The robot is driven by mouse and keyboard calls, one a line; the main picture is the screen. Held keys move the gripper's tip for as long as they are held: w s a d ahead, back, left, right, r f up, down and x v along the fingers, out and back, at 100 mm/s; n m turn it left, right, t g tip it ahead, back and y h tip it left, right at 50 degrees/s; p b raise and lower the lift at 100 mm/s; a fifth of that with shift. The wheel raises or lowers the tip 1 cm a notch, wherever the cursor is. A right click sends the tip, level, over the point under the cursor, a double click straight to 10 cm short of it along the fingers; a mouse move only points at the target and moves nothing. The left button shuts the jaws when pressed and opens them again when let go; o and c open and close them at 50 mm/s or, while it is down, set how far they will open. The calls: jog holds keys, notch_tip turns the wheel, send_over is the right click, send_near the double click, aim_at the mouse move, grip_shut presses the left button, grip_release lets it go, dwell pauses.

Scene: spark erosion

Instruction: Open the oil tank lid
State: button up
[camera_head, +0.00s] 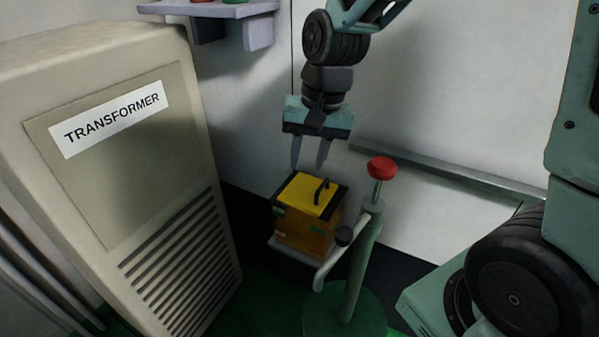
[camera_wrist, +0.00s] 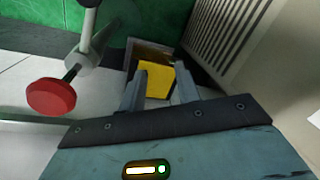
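The oil tank (camera_head: 297,236) is an orange-brown box with dark edges, standing low between the transformer and a green post. Its yellow lid (camera_head: 301,196) lies flat on top, with a dark upright handle (camera_head: 321,192) near its right side. My gripper (camera_head: 309,166) hangs just above the lid, fingers pointing down, apart and with nothing between them. In the wrist view my gripper (camera_wrist: 161,70) shows its two spread fingers in front of the yellow lid (camera_wrist: 156,83). I cannot make out the handle there.
A beige transformer cabinet (camera_head: 190,180) stands close on the left. A green post (camera_head: 358,265) with a red knob (camera_head: 382,168) and a side crank stands right of the tank. A shelf (camera_head: 210,8) is on the wall at upper left. A rail (camera_head: 450,172) runs along the wall.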

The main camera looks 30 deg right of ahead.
jog(key=shift+s+a+f+n, duration=0.15)
jog(key=shift+s+a+n, duration=1.05)
jog(key=shift+s+a, duration=0.55)
jog(key=shift+w, duration=0.15)
